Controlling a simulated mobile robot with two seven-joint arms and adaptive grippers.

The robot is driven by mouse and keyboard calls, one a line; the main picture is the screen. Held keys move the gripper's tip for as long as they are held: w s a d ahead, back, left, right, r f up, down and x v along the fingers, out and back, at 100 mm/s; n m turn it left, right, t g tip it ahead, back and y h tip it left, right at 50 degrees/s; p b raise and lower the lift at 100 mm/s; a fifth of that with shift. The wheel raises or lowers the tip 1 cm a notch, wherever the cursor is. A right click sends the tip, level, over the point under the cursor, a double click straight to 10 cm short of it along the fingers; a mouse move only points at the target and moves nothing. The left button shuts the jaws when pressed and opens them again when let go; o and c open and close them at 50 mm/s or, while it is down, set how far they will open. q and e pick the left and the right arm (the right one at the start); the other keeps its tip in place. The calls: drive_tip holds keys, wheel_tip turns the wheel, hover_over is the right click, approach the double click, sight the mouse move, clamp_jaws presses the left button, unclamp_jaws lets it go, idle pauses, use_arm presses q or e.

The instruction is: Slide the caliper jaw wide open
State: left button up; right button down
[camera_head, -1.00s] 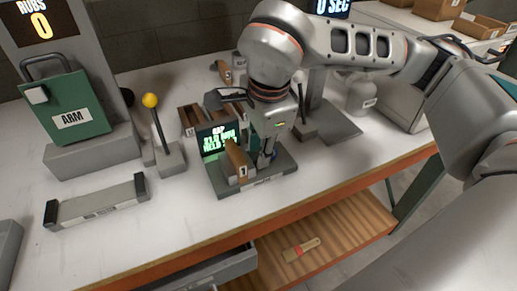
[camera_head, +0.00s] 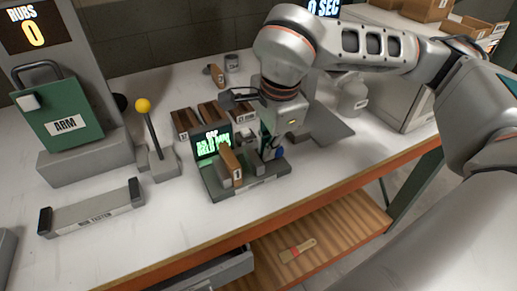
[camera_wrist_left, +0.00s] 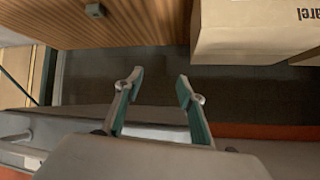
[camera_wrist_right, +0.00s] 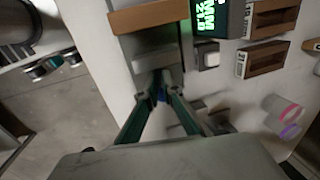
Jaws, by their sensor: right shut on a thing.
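The caliper (camera_head: 240,186) is a grey base on the bench with a green-lit gap screen (camera_head: 212,143) behind it. A wooden block numbered 1 (camera_head: 231,166) stands upright at its left part. A grey jaw piece (camera_head: 256,163) and a blue knob (camera_head: 280,153) are right of the block. My right gripper (camera_wrist_right: 161,95) is shut on the caliper jaw at a blue part, seen between its fingertips in the right wrist view. My wrist partly hides the jaw in the head view. My left gripper (camera_wrist_left: 160,80) is open and empty, away from the caliper, in the left wrist view.
Several wooden blocks (camera_head: 210,112) stand behind the screen. A lever with a yellow ball (camera_head: 143,105), a green ARM box (camera_head: 62,118) and a long grey fixture (camera_head: 92,213) are on the left. A brush (camera_head: 298,250) lies on the lower shelf. Bench front is clear.

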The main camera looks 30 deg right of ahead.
drive_tip(key=c, duration=2.3)
unclamp_jaws()
drive_tip(key=shift+d, duration=0.15)
drive_tip(key=shift+o, duration=0.6)
drive_tip(key=shift+d, duration=0.15)
drive_tip(key=shift+r, duration=0.2)
wheel_tip(320, 180, up, 12)
drive_tip(key=s, duration=0.2)
drive_tip(key=shift+s+f, duration=0.15)
drive_tip(key=shift+f, duration=0.1)
drive_tip(key=shift+s+f, duration=0.1)
